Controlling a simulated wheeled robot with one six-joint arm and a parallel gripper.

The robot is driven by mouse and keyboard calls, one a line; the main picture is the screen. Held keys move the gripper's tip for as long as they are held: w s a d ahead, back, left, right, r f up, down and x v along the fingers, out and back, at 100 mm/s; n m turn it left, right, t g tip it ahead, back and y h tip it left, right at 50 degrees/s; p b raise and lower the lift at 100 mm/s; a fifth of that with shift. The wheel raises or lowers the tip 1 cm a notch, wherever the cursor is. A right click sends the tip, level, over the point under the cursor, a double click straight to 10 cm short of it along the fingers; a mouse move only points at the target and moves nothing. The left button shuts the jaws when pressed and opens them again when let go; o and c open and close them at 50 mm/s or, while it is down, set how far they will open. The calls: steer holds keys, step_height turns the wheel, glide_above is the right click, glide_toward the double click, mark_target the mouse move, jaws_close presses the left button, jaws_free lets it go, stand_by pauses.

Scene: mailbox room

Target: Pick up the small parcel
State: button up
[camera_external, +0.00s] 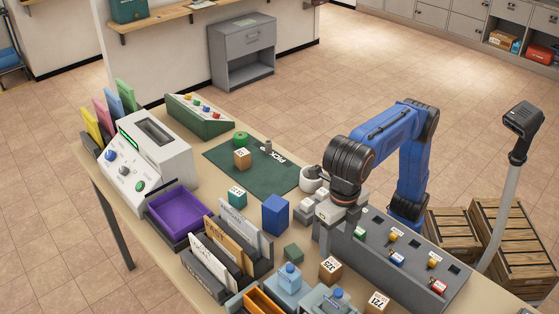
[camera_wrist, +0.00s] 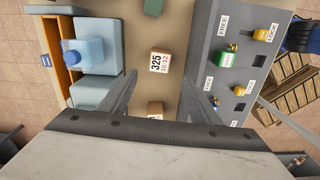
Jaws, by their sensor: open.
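Which box the task means by the small parcel is not certain. A small brown parcel marked 325 (camera_external: 330,268) stands on the table; in the wrist view it shows (camera_wrist: 160,62) ahead of and between my fingertips. A second brown parcel marked 721 (camera_external: 378,303) is at the front edge of the external picture. A third brown parcel (camera_external: 242,158) stands on the green mat (camera_external: 222,158). My gripper (camera_wrist: 160,82) is open and empty, pointing down above the table. It also shows in the external view (camera_external: 328,240), where its fingertips are hard to make out.
A small green box (camera_external: 293,253), a blue box (camera_external: 276,215) and a teal cube (camera_external: 237,195) stand nearby. A grey panel with locks (camera_external: 400,250) runs along the right. Letter racks (camera_external: 205,265) and a blue-capped container (camera_external: 288,280) are on the left.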

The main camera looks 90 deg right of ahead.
mark_target(331, 265)
step_height(331, 265, down, 6)
steer(key=shift+r, duration=0.1)
steer(key=shift+w+d+f, duration=0.1)
steer(key=shift+w+f, duration=0.05)
steer(key=shift+f, duration=1.25)
steer(key=shift+w+d+f, duration=0.1)
steer(key=shift+f, duration=1.3)
steer(key=shift+c, duration=0.6)
steer(key=c, duration=1.1)
step_height(331, 265, up, 10)
steer(key=shift+r, duration=0.2)
